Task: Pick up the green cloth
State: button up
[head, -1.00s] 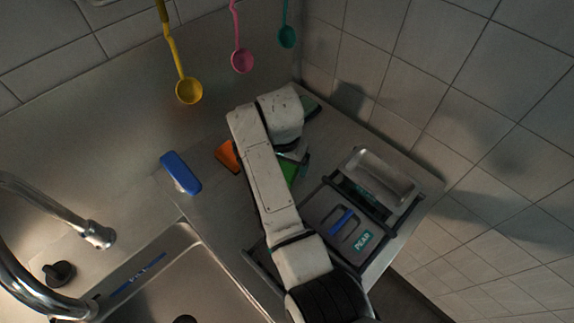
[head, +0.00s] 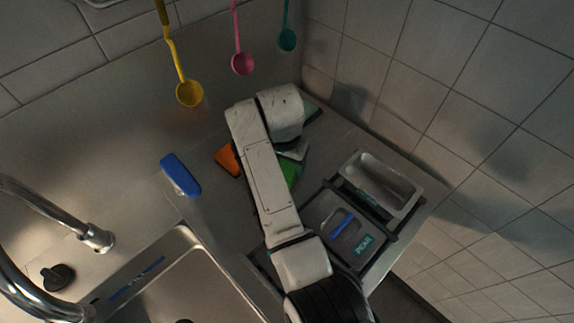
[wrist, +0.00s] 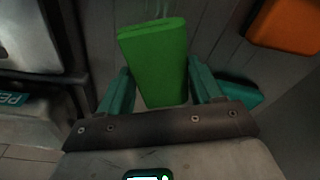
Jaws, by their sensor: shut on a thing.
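The green cloth (wrist: 155,60) is a folded, block-like bundle standing between the two teal fingers of my gripper (wrist: 158,78) in the wrist view. The fingers are shut on it, one on each side. In the head view only a part of the green cloth (head: 290,172) shows beside my white arm, which hides the rest and most of the gripper. I cannot tell whether the cloth touches the counter.
An orange block (head: 227,159) lies left of my arm, and a blue-topped brush (head: 180,175) lies farther left. A metal tray (head: 381,183) and a grey container labelled PEAR (head: 340,232) stand right in a dark rack. The sink (head: 185,275) is front left. Tiled walls close the corner.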

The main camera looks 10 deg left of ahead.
jog(key=s+r, duration=0.1)
jog(key=r, duration=0.1)
jog(key=s+d+r, duration=0.1)
jog(key=r, duration=0.2)
jog(key=s+r, duration=0.2)
jog(key=shift+d+r+p, duration=0.25)
jog(key=shift+d+p, duration=0.1)
jog(key=shift+p, duration=0.05)
jog(key=s+d+r+p, duration=0.4)
jog(key=s+p, duration=0.1)
jog(key=s, duration=0.3)
jog(key=shift+s+p, duration=0.35)
jog(key=shift+p, duration=0.05)
